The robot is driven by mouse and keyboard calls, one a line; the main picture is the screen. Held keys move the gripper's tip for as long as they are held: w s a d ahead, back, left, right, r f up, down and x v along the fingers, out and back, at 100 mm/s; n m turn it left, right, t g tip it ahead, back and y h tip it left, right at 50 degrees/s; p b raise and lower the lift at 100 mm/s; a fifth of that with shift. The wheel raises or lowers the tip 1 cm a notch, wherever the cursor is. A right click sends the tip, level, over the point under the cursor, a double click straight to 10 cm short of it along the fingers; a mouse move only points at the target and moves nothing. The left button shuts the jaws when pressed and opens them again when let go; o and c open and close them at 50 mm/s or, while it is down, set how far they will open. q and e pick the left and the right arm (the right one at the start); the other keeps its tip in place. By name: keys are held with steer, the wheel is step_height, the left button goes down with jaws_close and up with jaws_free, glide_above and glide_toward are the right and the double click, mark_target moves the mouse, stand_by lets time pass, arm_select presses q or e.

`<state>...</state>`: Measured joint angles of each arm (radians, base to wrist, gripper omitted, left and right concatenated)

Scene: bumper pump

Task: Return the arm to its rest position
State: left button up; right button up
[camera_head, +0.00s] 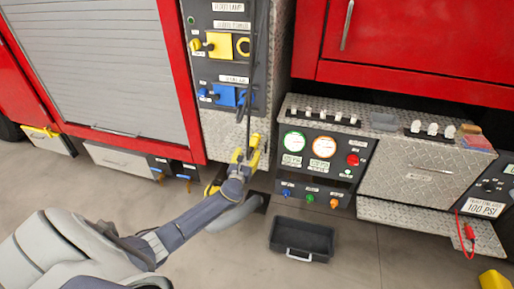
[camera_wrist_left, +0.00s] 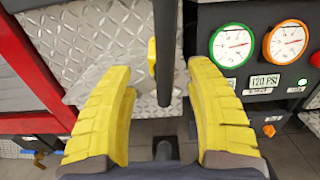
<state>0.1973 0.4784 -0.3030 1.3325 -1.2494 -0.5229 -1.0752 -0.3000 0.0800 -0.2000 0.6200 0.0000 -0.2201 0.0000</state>
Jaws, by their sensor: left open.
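My left gripper (camera_head: 247,155) is in front of the lower part of the silver diamond-plate panel (camera_head: 222,135) of the red truck. Its yellow fingers also show in the left wrist view (camera_wrist_left: 160,72), spread wide with nothing clamped between them. A dark vertical hose or bar (camera_wrist_left: 166,45) runs down between the fingers in that view. I cannot tell how far behind the fingertips it lies. In the head view a black line (camera_head: 257,60) hangs down the panel toward the gripper. My left arm reaches in from the lower left.
A gauge box (camera_head: 323,150) with white and orange-ringed dials stands right of the gripper. A black open tray (camera_head: 301,240) lies on the floor below it. A yellow object (camera_head: 495,280) is at the lower right.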

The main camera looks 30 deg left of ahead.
arm_select(q)
steer(key=s+d+f+n+g+h, duration=0.1)
steer(key=s+d+f+n+g, duration=0.2)
steer(key=s+f, duration=0.7)
steer(key=s+f+n+g, duration=0.3)
steer(key=s+f+n, duration=0.3)
steer(key=f, duration=0.7)
steer(key=s+d+f+n+g+h, duration=0.1)
steer(key=s+d+f+n+g, duration=0.2)
steer(key=s+f, duration=0.7)
steer(key=s+d+f+n+g+h, duration=0.1)
steer(key=s+d+f+n, duration=0.3)
steer(key=s, duration=0.9)
steer(key=s+d+f+n+g+h, duration=0.1)
steer(key=s+d+f+n+g, duration=0.2)
steer(key=s, duration=1)
steer(key=s+d+f+n+g+h, duration=0.1)
steer(key=s+d+f+n+g, duration=0.2)
steer(key=s+d+f+n, duration=0.4)
steer(key=s+f+n, duration=0.3)
steer(key=s+f, duration=0.3)
steer(key=s, duration=0.1)
steer(key=shift+d, duration=0.25)
